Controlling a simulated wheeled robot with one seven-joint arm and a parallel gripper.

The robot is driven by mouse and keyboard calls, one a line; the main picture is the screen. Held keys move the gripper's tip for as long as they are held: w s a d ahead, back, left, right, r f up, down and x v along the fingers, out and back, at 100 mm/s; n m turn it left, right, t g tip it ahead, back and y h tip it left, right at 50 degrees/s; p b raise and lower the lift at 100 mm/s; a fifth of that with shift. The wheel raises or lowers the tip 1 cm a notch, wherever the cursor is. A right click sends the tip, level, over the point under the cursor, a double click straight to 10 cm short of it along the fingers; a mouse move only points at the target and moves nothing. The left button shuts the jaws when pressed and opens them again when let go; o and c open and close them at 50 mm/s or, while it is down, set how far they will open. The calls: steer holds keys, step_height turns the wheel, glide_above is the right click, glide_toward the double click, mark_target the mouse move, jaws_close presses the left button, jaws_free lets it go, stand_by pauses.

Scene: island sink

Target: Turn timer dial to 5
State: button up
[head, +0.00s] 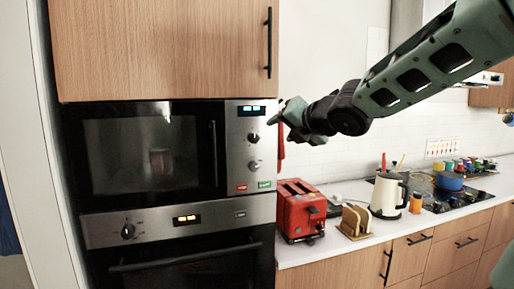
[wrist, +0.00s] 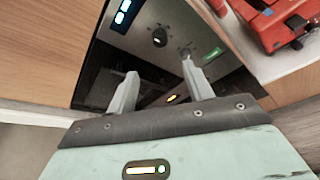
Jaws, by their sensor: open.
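The microwave (head: 150,150) has a steel control panel on its right with a lit blue display. Below the display are two round dials, an upper dial (head: 253,138) and a lower dial (head: 254,165); I cannot read which is the timer. In the wrist view, the upper dial (wrist: 159,37) looks dark and lies beyond the gap between the fingers. The lower dial (wrist: 186,51) shows just past the right fingertip. My gripper (head: 278,117) is open and empty, just right of the panel; it also shows in the wrist view (wrist: 160,78). Contact with a dial cannot be told.
Red and green buttons sit below the dials. An oven (head: 185,250) with its own knob (head: 128,231) is beneath. A red toaster (head: 300,208), a bread holder (head: 355,222) and a white kettle (head: 386,195) stand on the counter to the right. A wooden cabinet (head: 160,50) is above.

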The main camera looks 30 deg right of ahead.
mark_target(255, 138)
steer(key=p+x, duration=0.1)
steer(key=x, duration=1.3)
steer(key=shift+w+f+p, duration=0.1)
steer(key=shift+f+p, duration=0.05)
steer(key=shift+p, duration=0.2)
steer(key=shift+c, duration=0.2)
steer(key=c, duration=0.9)
